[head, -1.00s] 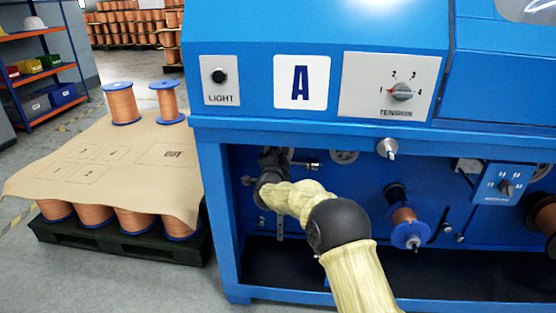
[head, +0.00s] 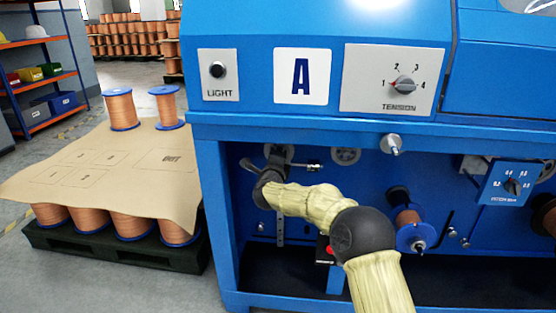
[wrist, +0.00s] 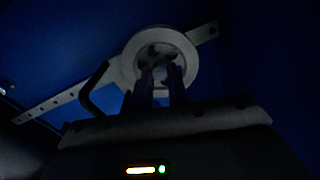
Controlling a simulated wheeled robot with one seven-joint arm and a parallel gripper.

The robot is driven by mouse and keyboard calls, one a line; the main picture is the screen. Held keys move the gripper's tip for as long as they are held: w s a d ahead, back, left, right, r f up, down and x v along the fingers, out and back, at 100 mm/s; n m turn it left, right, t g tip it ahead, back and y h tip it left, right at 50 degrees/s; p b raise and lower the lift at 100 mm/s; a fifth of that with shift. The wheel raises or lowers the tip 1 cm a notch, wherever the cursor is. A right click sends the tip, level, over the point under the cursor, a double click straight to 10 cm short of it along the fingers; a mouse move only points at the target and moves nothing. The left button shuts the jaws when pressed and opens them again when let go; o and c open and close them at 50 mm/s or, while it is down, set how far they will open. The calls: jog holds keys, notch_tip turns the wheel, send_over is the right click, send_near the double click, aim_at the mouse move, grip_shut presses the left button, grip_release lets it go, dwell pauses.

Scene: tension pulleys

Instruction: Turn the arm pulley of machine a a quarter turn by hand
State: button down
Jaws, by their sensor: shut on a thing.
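Machine A (head: 235,140) is the blue cabinet with the white "A" label. In the wrist view the arm pulley (wrist: 186,52) is a pale grey wheel with openings around its hub, mounted on a perforated metal arm (wrist: 55,102). My gripper (wrist: 160,78) is at the lower middle of the wheel, its two fingers close together and shut on the pulley. The exact contact is too dark to see. In the head view my wrist reaches into the open lower bay at the left, and the pulley and fingertips are largely hidden there.
A tension knob (head: 404,85) sits on the panel above. A blue-flanged spool (head: 411,228) and a smaller dial panel (head: 510,185) stand right of my arm. A bent black rod (wrist: 92,92) lies close left of the pulley. A cardboard-topped pallet (head: 110,160) stands at the left.

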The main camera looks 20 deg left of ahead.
dwell(0.4)
jog(key=c, duration=1.3)
grip_release()
jog(key=shift+c, duration=0.2)
jog(key=p+v, duration=0.4)
jog(key=v, duration=1.3)
jog(key=shift+s, duration=0.2)
